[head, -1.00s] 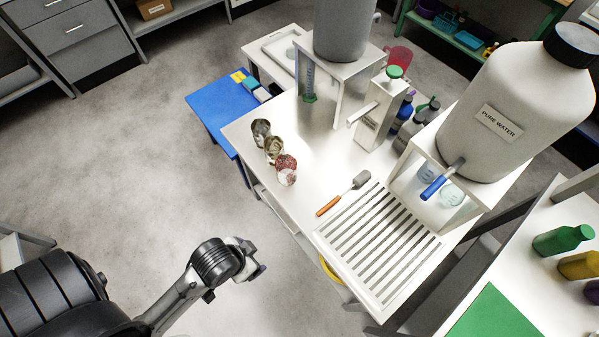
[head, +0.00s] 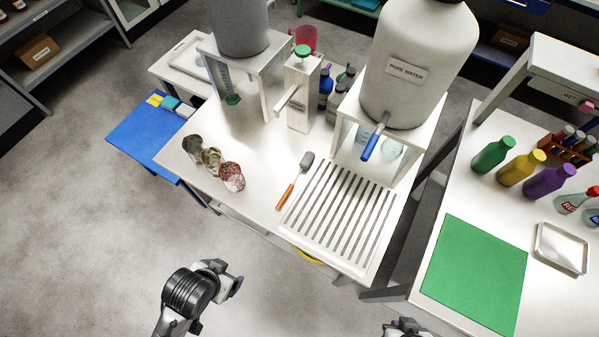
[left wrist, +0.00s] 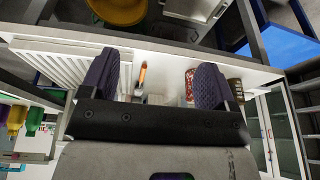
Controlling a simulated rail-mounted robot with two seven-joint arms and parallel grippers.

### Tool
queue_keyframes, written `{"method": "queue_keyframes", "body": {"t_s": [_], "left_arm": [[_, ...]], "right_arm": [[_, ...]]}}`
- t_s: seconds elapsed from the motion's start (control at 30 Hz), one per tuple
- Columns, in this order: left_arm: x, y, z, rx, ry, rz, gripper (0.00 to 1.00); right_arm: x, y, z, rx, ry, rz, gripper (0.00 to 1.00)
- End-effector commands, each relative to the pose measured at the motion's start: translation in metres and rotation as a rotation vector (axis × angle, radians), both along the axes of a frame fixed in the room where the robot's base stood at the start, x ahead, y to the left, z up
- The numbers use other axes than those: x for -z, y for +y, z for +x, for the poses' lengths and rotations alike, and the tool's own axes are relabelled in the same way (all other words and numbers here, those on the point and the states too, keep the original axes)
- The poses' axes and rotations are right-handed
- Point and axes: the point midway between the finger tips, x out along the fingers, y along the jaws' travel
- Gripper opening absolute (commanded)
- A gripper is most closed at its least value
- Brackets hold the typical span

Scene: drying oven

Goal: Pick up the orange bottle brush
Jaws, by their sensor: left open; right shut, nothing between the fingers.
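The bottle brush lies on the white bench. Its orange handle (head: 286,197) points toward the front edge and its grey head (head: 307,160) points away, beside the slotted drain rack. It also shows in the left wrist view, its orange handle (left wrist: 143,72) seen between the open fingers but well beyond them. My left gripper (head: 232,284) is in front of the bench, apart from the brush, open and empty. My right gripper (head: 405,328) shows only in part at the bottom edge of the head view, shut and empty, away from the brush.
Several round containers (head: 232,177) stand left of the brush. The slotted rack (head: 372,230) lies right of it, below the pure water tank (head: 415,65). A white dispenser (head: 301,95) stands behind. A yellow object (head: 309,257) shows below the front edge.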

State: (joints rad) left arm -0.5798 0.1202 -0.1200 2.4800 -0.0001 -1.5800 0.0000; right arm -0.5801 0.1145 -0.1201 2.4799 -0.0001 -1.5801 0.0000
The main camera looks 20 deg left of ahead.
Motion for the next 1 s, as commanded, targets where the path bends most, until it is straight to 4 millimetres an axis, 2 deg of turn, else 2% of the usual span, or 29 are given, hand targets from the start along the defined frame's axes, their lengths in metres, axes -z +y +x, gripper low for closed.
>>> {"method": "queue_keyframes", "body": {"t_s": [0.07,0.53,0.77,0.87,0.97,1.0], "left_arm": [[0.000,0.000,0.000,0.000,0.000,0.000,0.76],[0.000,0.000,0.000,0.000,0.000,0.000,0.31],[0.000,0.000,0.000,0.000,-0.001,0.000,0.30],[-0.001,0.000,0.012,0.000,-0.029,0.000,0.30],[-0.006,0.000,0.042,0.001,-0.104,0.001,0.30],[-0.011,0.001,0.058,0.002,-0.148,0.004,0.30]], "right_arm": [[0.000,0.000,0.000,0.000,0.000,0.000,0.00],[0.000,-0.003,0.000,-0.006,-0.001,-0.010,0.00],[0.001,-0.003,0.000,-0.006,0.000,-0.009,0.00],[0.005,-0.003,0.000,-0.006,0.000,-0.009,0.00],[0.015,-0.002,0.000,-0.005,0.000,-0.007,0.00],[0.020,-0.002,0.000,-0.004,0.000,-0.007,0.00]]}}
